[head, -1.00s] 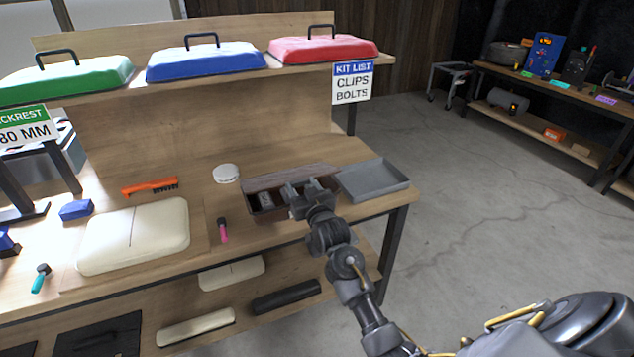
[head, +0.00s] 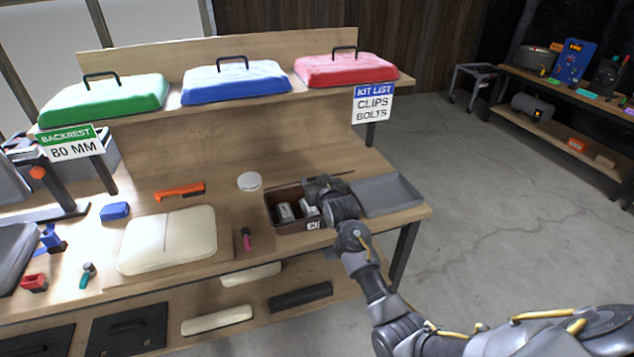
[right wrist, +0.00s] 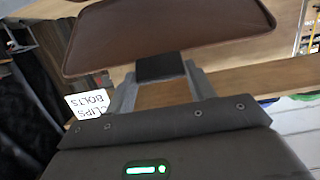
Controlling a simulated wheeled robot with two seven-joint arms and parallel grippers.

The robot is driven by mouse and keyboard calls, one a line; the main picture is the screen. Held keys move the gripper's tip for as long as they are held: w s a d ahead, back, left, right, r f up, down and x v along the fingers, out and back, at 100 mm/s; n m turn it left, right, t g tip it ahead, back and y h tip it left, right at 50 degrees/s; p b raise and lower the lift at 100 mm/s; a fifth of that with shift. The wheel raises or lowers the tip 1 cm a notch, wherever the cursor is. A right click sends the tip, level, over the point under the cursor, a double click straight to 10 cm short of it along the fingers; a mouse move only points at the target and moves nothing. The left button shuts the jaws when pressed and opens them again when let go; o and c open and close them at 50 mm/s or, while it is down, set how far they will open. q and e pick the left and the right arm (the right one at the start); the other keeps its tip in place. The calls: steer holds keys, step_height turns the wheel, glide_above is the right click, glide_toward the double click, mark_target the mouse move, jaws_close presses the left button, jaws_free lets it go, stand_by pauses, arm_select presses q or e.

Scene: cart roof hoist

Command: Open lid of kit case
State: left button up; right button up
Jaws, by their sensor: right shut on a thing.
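The brown kit case (head: 290,228) sits on the bench and is open at the top, with pale boxes (head: 285,211) inside. Its brown lid (right wrist: 165,35) fills the upper part of the right wrist view. In the head view the lid is mostly hidden behind my right gripper, so its exact angle is unclear. My right gripper (head: 318,190) is over the right part of the case. In the right wrist view its fingers (right wrist: 160,85) are shut on a black tab (right wrist: 160,67) at the lid's edge. My left gripper is not in view.
A grey tray (head: 390,196) stands right of the case. A white round object (head: 249,181), a pink-and-black tool (head: 247,238) and a cream pad (head: 168,240) lie to its left. A shelf with green, blue and red covers (head: 345,70) runs above, with a hanging kit list sign (head: 373,104).

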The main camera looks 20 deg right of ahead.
steer(key=shift+w+r, duration=0.1)
steer(key=shift+r, duration=0.15)
steer(key=o, duration=1.4)
steer(key=shift+f, duration=0.1)
steer(key=b+v, duration=0.2)
steer(key=v, duration=0.9)
